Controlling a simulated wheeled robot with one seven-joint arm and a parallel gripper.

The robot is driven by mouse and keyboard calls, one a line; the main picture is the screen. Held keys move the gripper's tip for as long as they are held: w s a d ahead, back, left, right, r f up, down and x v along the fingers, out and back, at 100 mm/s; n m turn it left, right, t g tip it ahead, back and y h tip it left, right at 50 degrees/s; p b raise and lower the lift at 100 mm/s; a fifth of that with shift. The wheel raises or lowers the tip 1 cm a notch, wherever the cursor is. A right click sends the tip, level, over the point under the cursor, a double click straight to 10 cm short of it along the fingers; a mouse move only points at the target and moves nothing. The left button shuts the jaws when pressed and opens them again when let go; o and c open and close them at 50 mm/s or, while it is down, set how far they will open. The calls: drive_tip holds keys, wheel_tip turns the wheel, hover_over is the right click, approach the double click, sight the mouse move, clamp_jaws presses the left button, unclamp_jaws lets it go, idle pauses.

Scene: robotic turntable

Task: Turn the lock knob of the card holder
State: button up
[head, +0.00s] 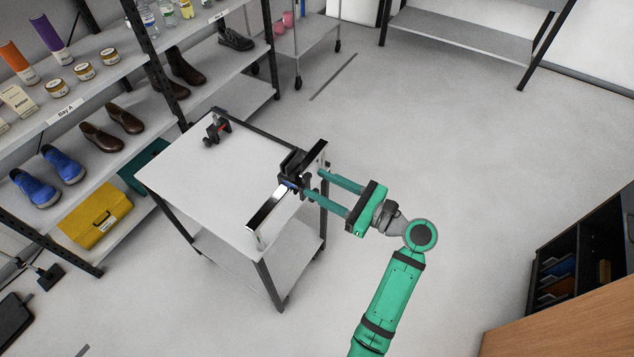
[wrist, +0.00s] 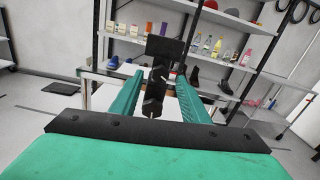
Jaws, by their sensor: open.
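The black device that appears to be the card holder (head: 290,163) stands at the right edge of a small grey table, beside a shiny metal bar. In the wrist view the card holder (wrist: 164,48) shows a dark square plate above black, stepped parts. I cannot tell for sure which part is the lock knob. My gripper (head: 311,181) is open, and its two green fingers point at the device from the right. In the wrist view the black parts appear between the fingers of my gripper (wrist: 158,82). Contact cannot be made out.
The grey table (head: 195,175) is mostly bare, with a black and red clamp-like object (head: 216,127) at its far edge. Shelves with shoes, bottles and a yellow case (head: 95,216) stand at the left. A dark cabinet (head: 575,260) is at the lower right. Floor right of the table is clear.

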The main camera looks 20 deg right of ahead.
drive_tip(key=shift+x, duration=0.85)
clamp_jaws()
drive_tip(key=shift+n, duration=0.8)
unclamp_jaws()
drive_tip(key=v, duration=1.1)
